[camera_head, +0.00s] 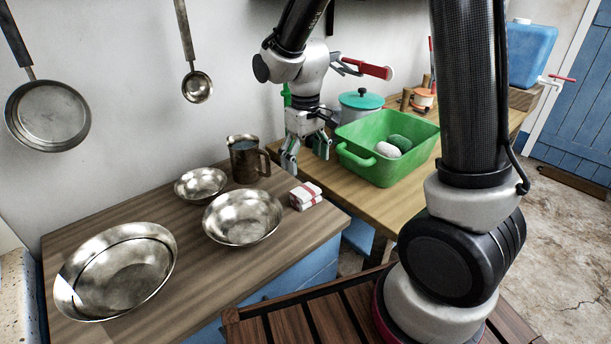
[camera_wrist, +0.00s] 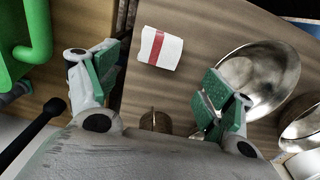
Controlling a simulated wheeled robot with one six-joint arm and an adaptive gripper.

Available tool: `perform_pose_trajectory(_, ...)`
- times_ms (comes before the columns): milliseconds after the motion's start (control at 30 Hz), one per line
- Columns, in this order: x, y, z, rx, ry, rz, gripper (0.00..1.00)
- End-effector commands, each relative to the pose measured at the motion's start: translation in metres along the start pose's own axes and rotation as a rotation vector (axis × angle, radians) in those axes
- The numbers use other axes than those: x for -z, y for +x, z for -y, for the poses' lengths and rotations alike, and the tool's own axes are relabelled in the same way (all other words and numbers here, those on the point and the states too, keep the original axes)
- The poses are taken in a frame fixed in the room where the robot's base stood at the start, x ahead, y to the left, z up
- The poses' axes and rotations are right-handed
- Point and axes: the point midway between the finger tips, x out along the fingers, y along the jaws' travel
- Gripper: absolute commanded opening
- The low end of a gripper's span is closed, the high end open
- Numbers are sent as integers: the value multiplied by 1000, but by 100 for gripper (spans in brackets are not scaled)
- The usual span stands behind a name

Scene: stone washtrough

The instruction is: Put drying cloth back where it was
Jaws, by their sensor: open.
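The drying cloth (camera_head: 306,195) is a small folded white cloth with a red stripe. It lies on the wooden counter, right of a metal bowl, near the counter's right end. It also shows in the wrist view (camera_wrist: 160,48), flat on the wood, beyond and between my fingertips. My gripper (camera_head: 305,158) is open and empty, above the counter behind the cloth. Its green-padded fingers (camera_wrist: 158,85) are spread apart in the wrist view. Nothing touches the cloth.
Metal bowls (camera_head: 242,217) and a metal mug (camera_head: 246,159) stand left of the cloth. A green basin (camera_head: 352,160) with a white and a dark green item stands on the lower table to the right. A gap separates counter and table. A pan (camera_head: 47,116) and ladle hang on the wall.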

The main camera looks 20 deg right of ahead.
Motion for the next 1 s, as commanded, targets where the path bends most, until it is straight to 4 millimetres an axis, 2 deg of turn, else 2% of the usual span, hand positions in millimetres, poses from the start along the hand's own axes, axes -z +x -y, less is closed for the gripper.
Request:
perform_pose_trajectory(100,0,-12,0,0,0,-1,81)
perform_pose_trajectory(333,-4,-23,-3,0,9,-8,81)
perform_pose_trajectory(467,-25,-53,-18,-2,53,-54,81)
perform_pose_trajectory(600,-73,-102,-42,-11,138,-137,81)
perform_pose_trajectory(733,-128,-138,-56,-25,223,-216,81)
perform_pose_trajectory(900,-193,-162,-63,-48,319,-304,81)
perform_pose_trajectory(1000,-219,-167,-63,-60,358,-341,81)
